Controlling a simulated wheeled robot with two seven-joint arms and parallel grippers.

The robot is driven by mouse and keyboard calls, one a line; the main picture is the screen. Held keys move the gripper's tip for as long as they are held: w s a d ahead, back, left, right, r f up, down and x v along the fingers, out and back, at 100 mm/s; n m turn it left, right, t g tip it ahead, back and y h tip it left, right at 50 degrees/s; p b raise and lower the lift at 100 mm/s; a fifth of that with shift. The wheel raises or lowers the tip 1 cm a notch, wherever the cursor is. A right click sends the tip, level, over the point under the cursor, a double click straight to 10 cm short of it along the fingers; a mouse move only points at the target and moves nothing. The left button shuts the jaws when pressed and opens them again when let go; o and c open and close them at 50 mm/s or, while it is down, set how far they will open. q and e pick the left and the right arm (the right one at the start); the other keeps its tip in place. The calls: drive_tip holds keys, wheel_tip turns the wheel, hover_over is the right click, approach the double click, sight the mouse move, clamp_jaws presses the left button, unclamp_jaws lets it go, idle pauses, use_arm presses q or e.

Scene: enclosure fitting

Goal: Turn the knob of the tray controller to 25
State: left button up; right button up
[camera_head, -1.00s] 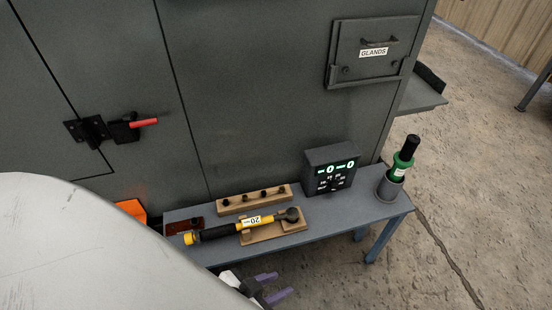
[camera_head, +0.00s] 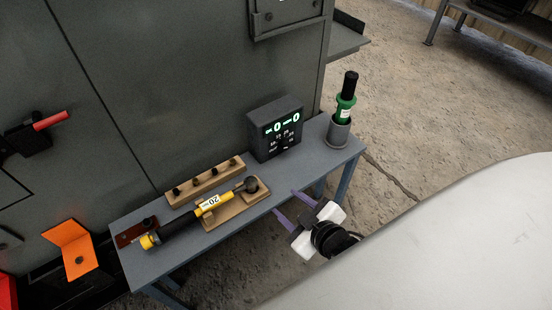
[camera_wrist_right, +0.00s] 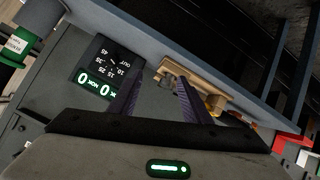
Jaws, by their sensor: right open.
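The tray controller (camera_head: 272,113) is a dark box at the back of the blue-grey bench, with green-lit displays that read 0. Its front carries a dial scale with small white numbers, and the knob is too small and dark to read its setting. The controller also shows upside down in the right wrist view (camera_wrist_right: 94,76), at upper left. My right gripper (camera_head: 286,203) has purple fingers, is open and empty, and is apart from the controller, in front of the bench edge. The fingers also show in the right wrist view (camera_wrist_right: 157,82). My left gripper is not in view.
A yellow-black torque tool (camera_head: 180,230) lies on a wooden cradle left of the controller, before a wooden peg block (camera_head: 208,180). A green bottle-like tool (camera_head: 345,103) stands in a grey cup (camera_head: 338,134) to its right. The bench (camera_head: 318,157) is bare in front of the controller.

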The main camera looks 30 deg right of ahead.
sight(287, 147)
drive_tip(key=w+d+n+t+h+b, duration=0.1)
drive_tip(key=w+d+b, duration=0.1)
drive_tip(key=d, duration=0.1)
drive_tip(key=w+d+n+t+h+b, duration=0.1)
drive_tip(key=w+d+b, duration=0.1)
drive_tip(key=w, duration=0.1)
drive_tip(key=w+d+t+h+b, duration=0.1)
drive_tip(key=w+d+b, duration=0.1)
drive_tip(key=w+d, duration=0.1)
drive_tip(key=shift+w+d+f+n, duration=0.1)
drive_tip(key=shift+d+n, duration=0.25)
drive_tip(key=shift+n, duration=0.05)
drive_tip(key=b+x, duration=0.3)
drive_tip(key=x, duration=0.7)
drive_tip(key=shift+d, duration=0.1)
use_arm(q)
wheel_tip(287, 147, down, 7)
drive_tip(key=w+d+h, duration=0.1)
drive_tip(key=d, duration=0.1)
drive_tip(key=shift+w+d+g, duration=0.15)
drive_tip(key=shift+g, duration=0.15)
use_arm(e)
drive_tip(key=c, duration=1)
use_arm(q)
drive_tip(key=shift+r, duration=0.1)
use_arm(e)
drive_tip(key=shift+c, duration=0.2)
